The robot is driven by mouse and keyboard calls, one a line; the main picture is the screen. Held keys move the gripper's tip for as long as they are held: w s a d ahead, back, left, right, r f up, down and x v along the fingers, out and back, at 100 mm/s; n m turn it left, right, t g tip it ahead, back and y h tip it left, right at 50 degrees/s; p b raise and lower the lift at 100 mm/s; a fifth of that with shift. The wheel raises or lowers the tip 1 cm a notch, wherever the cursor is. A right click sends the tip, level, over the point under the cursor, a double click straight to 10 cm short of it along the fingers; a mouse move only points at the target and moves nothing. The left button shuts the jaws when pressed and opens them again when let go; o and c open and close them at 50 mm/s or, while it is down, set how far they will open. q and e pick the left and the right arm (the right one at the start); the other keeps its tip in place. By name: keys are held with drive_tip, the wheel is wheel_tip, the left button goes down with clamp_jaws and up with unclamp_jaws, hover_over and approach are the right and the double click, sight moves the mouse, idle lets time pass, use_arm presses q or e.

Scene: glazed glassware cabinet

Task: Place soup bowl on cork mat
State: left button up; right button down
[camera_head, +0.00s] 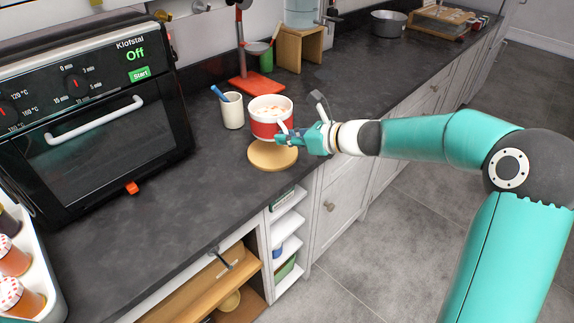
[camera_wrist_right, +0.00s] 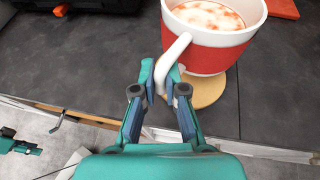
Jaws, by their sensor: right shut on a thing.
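The soup bowl (camera_head: 270,117) is a red and white cup-like bowl with a white handle, filled with pale soup with reddish bits. It looks upright. My right gripper (camera_head: 284,138) is shut on its handle, which shows between the fingers (camera_wrist_right: 166,82) in the right wrist view. The cork mat (camera_head: 272,158) is a round tan disc near the counter's front edge. The bowl (camera_wrist_right: 212,50) is over the back part of the mat (camera_wrist_right: 208,95) in the picture; whether it touches the mat is unclear.
A cream cup (camera_head: 232,112) with a blue-handled item stands just left of the bowl. A red stand (camera_head: 256,85) is behind it. A black oven (camera_head: 95,110) fills the left. The counter between oven and mat is clear; open shelves (camera_head: 286,235) lie below the front edge.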

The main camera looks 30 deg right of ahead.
drive_tip(key=shift+f+b, duration=0.6)
drive_tip(key=shift+f, duration=3.1)
drive_tip(key=c, duration=1.2)
unclamp_jaws()
drive_tip(key=shift+f, duration=0.15)
